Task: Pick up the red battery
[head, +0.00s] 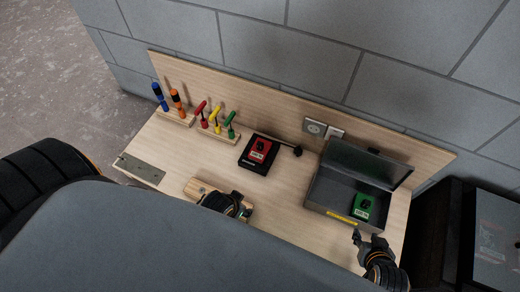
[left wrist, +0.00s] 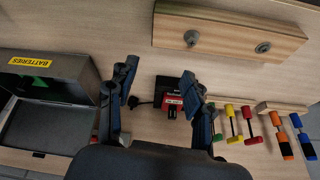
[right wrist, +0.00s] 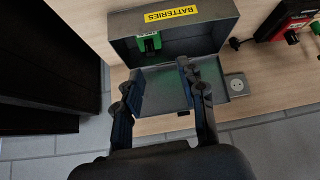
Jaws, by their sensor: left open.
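The red battery (head: 261,146) sits on a black charger (head: 250,165) near the middle of the bench. In the left wrist view the red battery (left wrist: 173,104) shows between the fingers of my left gripper (left wrist: 162,88), which is open, apart from it and empty. In the head view my left gripper (head: 240,208) is partly hidden by my own body, on the near side of the charger. My right gripper (right wrist: 156,82) is open and empty; in the head view it (head: 358,238) is at the near side of the grey box. The red battery also shows in the right wrist view (right wrist: 290,24).
The open grey box (head: 316,196), labelled BATTERIES, holds a green battery (head: 362,207). A wooden block (head: 196,188) lies beside my left gripper. Racks of coloured tools (head: 222,130) stand at the back left. A socket (head: 314,127) is on the back panel.

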